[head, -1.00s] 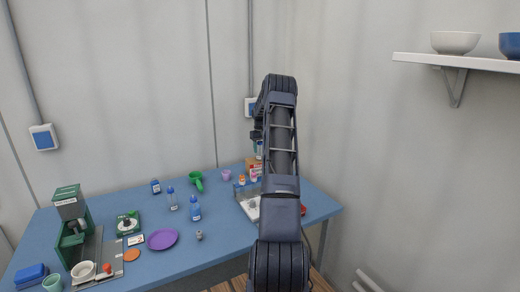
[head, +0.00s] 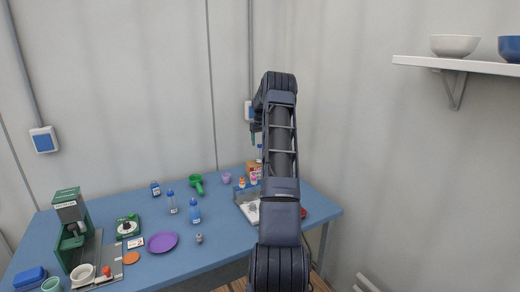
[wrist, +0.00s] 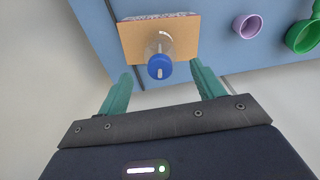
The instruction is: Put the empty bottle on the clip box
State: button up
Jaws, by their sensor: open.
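A clear bottle with a blue cap (wrist: 160,67) stands upright on a cardboard box (wrist: 132,42), which looks like the clip box. The bottle looks empty. In the head view the box (head: 252,167) is at the back of the table, with the bottle (head: 259,153) on it, partly hidden by my arm. My gripper (wrist: 160,78) has its teal fingers spread apart, one each side of the cap in the picture, with gaps on both sides. In the head view the gripper (head: 253,138) is above the box, partly hidden.
A lilac cup (wrist: 247,26) and a green scoop-like item (wrist: 304,36) are right of the box in the wrist view. A clear bottle (head: 172,203) and a blue bottle (head: 195,211) stand mid-table near a purple plate (head: 162,241). Walls stand close behind.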

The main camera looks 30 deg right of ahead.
notch_tip(320, 180, up, 5)
jog(key=shift+r, duration=0.2)
jog(key=s+a+r+t+h, duration=0.1)
jog(key=s+a+r, duration=0.8)
jog(key=s+a, duration=0.25)
jog(key=s+a+r+t, duration=0.1)
jog(key=s+a+r, duration=0.9)
jog(key=a, duration=0.3)
jog(key=s+a+t, duration=0.1)
jog(key=s+a, duration=0.3)
jog(key=s, duration=0.5)
jog(key=s+a, duration=0.5)
jog(key=s, duration=0.4)
jog(key=s+a+f, duration=0.1)
jog(key=s+f, duration=0.2)
jog(key=s, duration=0.4)
jog(key=s+a+f+t+y, duration=0.1)
jog(key=s+f, duration=0.3)
jog(key=s, duration=0.4)
jog(key=shift+s+a+f+t, duration=0.3)
jog(key=shift+a, duration=0.5)
